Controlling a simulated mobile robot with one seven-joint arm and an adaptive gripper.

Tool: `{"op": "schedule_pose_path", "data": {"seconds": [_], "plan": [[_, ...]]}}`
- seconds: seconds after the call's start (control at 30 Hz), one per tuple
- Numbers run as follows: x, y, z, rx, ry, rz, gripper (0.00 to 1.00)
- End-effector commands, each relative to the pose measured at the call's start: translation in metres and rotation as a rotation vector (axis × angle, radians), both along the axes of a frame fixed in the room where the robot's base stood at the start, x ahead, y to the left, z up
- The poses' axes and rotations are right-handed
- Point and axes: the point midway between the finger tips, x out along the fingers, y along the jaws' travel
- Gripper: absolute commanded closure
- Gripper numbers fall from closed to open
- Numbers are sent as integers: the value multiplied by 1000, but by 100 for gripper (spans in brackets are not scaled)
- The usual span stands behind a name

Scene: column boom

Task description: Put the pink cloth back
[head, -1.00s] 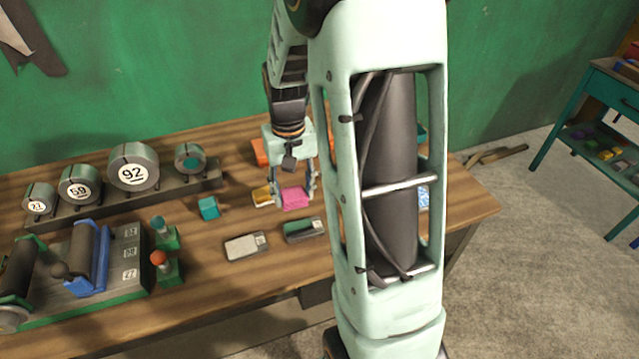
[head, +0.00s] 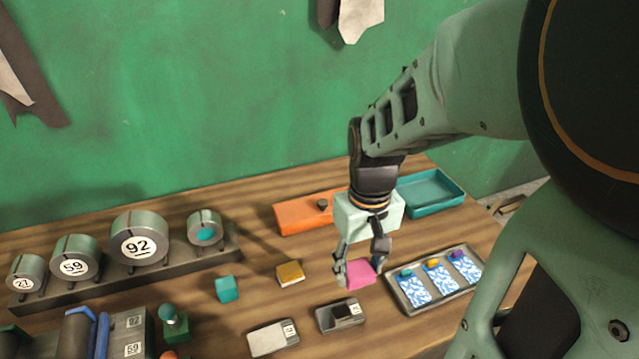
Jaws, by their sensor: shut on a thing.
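The pink cloth (head: 360,275) is a small folded block between the fingertips of my gripper (head: 362,272). My gripper is shut on it, over the wooden table (head: 230,325). Whether the cloth touches the table I cannot tell. To its right is a grey tray (head: 437,305) with several blue-and-white patterned panels, each with a small coloured piece at its top. A yellow-brown block (head: 290,273) lies to the left of the cloth, and a teal block (head: 227,289) lies farther left.
An orange box (head: 300,214) and an open teal tray (head: 432,190) stand behind my gripper. Two small flat devices, a dark one (head: 340,315) and a light one (head: 272,338), lie in front. Numbered rollers (head: 138,240) stand on a rack at left.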

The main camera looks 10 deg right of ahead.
Motion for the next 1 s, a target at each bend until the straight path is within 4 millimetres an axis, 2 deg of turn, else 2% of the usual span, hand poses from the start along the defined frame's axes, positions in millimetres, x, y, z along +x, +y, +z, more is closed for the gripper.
{"op": "schedule_pose_path", "data": {"seconds": [0.17,0.57,0.8,1.0], "plan": [[17,2,-8,0,2,4,75],[84,7,-37,1,2,4,75],[114,9,-70,1,2,2,75],[130,9,-89,0,1,2,75]]}}
